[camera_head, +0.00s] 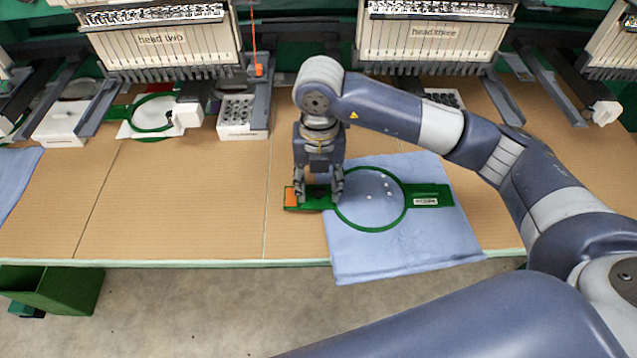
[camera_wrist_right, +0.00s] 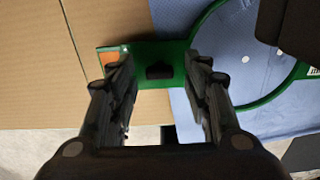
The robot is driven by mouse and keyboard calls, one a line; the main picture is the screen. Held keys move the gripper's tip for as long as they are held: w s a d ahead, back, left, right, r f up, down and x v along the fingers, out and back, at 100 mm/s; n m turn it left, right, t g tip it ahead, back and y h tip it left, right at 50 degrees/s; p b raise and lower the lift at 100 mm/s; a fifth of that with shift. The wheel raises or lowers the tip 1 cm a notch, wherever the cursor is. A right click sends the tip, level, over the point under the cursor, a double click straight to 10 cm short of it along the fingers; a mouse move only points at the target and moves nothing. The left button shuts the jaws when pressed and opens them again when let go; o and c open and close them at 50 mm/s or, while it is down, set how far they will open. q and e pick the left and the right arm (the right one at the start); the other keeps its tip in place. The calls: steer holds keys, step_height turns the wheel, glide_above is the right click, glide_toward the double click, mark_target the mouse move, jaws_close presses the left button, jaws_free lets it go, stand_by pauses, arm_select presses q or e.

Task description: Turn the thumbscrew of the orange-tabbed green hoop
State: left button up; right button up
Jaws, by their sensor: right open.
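The green hoop (camera_head: 372,228) lies on a blue cloth on the table in the head view, with an orange tab (camera_head: 291,197) at its left end. In the right wrist view the orange tab (camera_wrist_right: 110,57) shows at the left and the hoop's ring (camera_wrist_right: 262,100) at the right. A dark thumbscrew (camera_wrist_right: 159,71) sits on the green bracket between them. My right gripper (camera_head: 319,199) points down over that bracket, open, its fingers on either side of the thumbscrew; it also shows in the wrist view (camera_wrist_right: 160,90). Contact cannot be told. My left gripper is out of view.
The blue cloth (camera_head: 375,266) hangs slightly over the table's front edge. Embroidery heads (camera_head: 165,45) line the back. A white block with holes (camera_head: 240,131) and another green hoop (camera_head: 133,125) stand at the left. The brown tabletop (camera_head: 180,215) left of the gripper is clear.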

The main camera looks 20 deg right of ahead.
mark_target(319, 190)
step_height(319, 190, up, 12)
steer(key=shift+f, duration=0.15)
stand_by(0.6)
